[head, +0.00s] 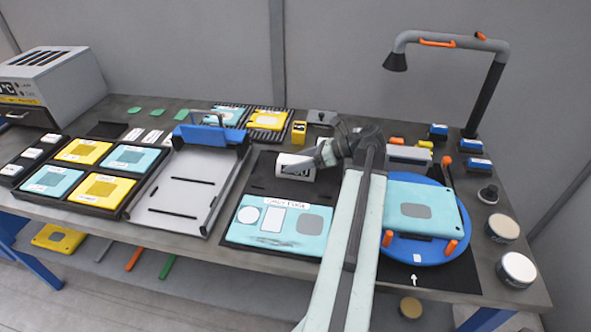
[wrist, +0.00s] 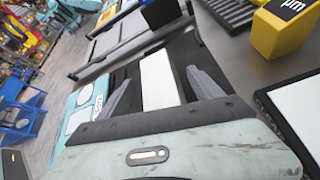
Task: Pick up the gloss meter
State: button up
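The gloss meter (head: 295,167) looks to be the white box with dark lettering on its front, standing on the dark mat in the middle of the bench. In the wrist view its white top (wrist: 160,80) lies between my two fingers. My gripper (head: 322,157) reaches it from the right in the head view. In the wrist view my gripper (wrist: 163,92) is open, with a finger on each side of the white body and narrow dark gaps beside it. My wrist hides part of the meter's right side in the head view.
A yellow gauge marked µm (head: 299,132) stands just behind the meter. A light blue panel (head: 278,226) lies in front of it. A grey tray with a blue bar (head: 187,187) is to the left. A blue turntable (head: 424,255) carrying a panel is to the right.

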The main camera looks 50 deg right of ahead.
grip_shut()
